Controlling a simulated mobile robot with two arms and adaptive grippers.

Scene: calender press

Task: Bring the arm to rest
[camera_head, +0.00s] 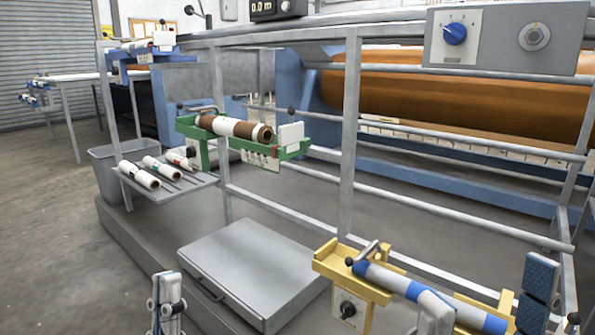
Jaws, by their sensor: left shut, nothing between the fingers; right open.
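My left gripper (168,305) is at the bottom edge, left of centre. It points up, its fingers together with nothing between them, over the floor left of the grey case. My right gripper (432,312) is at the bottom edge, right of centre, in front of a blue-and-white roll (385,277). The roll lies in a yellow holder (335,262) and is partly covered by this gripper. Its fingers are apart. I cannot tell whether it touches the roll. The rest of both arms is out of view.
A grey frame with rails and an upright post (350,140) stands before the orange press roller (470,105). A green holder (255,152) bears a brown-and-white roll (232,127). A grey case (255,265) lies low in the middle. A shelf (195,187) carries small rolls. Floor is clear at left.

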